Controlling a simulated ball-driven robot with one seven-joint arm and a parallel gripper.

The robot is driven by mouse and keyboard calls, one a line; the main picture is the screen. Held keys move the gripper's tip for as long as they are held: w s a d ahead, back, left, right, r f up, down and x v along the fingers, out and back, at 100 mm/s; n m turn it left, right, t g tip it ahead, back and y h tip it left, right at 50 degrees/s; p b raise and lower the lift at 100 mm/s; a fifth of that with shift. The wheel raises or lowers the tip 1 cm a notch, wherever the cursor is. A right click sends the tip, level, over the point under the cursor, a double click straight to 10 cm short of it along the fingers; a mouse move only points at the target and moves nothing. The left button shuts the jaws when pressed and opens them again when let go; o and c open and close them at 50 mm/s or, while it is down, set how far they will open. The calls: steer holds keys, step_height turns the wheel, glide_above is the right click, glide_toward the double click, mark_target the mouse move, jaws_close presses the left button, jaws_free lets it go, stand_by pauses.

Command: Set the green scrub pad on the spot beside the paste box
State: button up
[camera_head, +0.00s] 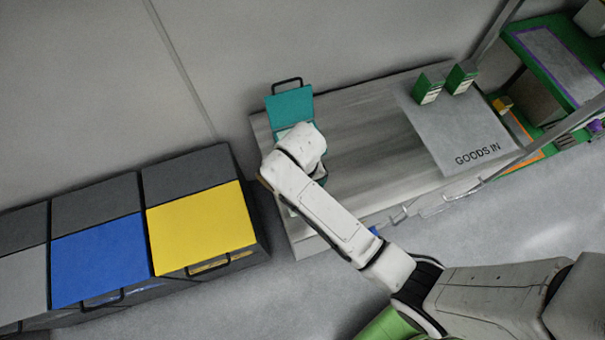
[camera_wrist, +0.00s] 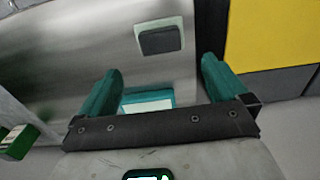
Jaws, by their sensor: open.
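My gripper (camera_wrist: 160,66) is open, with two teal fingers apart and nothing held between them. In the head view it is hidden beneath my wrist. Past the fingertips, a dark block (camera_wrist: 160,40) lies on a pale square (camera_wrist: 176,20) on the grey table. A teal case (camera_head: 290,106) with a raised lid stands at the table's left end, partly hidden by my arm. A teal-edged pale part (camera_wrist: 147,105) shows between the fingers. I cannot make out a green scrub pad for sure, nor tell which thing is the paste box.
Two green boxes (camera_head: 428,88) (camera_head: 460,78) stand on the GOODS IN mat (camera_head: 465,135) at the table's right. Yellow (camera_head: 200,228) and blue (camera_head: 98,262) lidded bins stand left of the table. The table's middle (camera_head: 375,135) is bare.

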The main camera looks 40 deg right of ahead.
steer(key=s+d+r+n, duration=0.1)
steer(key=s+d+r, duration=0.1)
steer(key=s, duration=0.3)
steer(key=s+d+r+n, duration=0.1)
steer(key=s+d+r, duration=0.2)
steer(key=s, duration=0.3)
steer(key=s+d+r+n+t, duration=0.1)
steer(key=s+d+r, duration=0.2)
steer(key=s, duration=0.2)
steer(key=shift+s, duration=0.25)
steer(key=shift+a, duration=0.1)
stand_by(0.4)
